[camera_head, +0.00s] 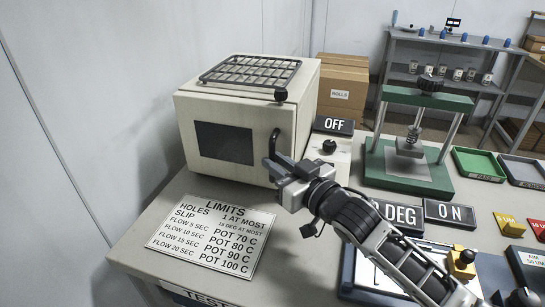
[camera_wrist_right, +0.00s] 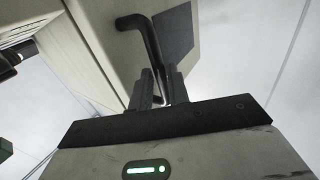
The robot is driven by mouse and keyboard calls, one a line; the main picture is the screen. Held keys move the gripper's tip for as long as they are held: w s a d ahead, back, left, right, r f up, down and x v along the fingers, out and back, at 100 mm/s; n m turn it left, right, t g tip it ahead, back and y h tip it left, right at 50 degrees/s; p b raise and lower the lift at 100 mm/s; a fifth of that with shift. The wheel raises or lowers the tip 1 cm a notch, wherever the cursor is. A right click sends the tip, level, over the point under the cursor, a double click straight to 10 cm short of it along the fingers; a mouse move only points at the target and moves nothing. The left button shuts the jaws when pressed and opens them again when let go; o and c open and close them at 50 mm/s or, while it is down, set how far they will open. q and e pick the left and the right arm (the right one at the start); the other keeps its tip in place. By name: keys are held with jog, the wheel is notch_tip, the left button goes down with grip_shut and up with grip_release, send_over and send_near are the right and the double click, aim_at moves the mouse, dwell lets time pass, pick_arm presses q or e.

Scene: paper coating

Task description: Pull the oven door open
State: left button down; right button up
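The oven (camera_head: 236,120) is a cream box at the left of the bench. Its door has a dark window (camera_head: 224,142) and looks closed. A black bar handle (camera_head: 275,140) stands upright at the door's right side; it also shows in the right wrist view (camera_wrist_right: 149,42). My right gripper (camera_head: 278,168) is at the lower part of the handle. In the right wrist view its two fingers (camera_wrist_right: 160,88) lie on either side of the bar, with little gap, and look shut on it. The fingers hide the handle's lower end. My left gripper is not in view.
A wire rack (camera_head: 250,71) lies on the oven. A LIMITS sheet (camera_head: 208,236) lies on the bench before the door. A control box with a black knob (camera_head: 329,146) stands right of the oven. A green press (camera_head: 408,170) is further right.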

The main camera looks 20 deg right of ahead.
jog(key=shift+x, duration=0.95)
grip_shut()
jog(key=shift+s, duration=0.1)
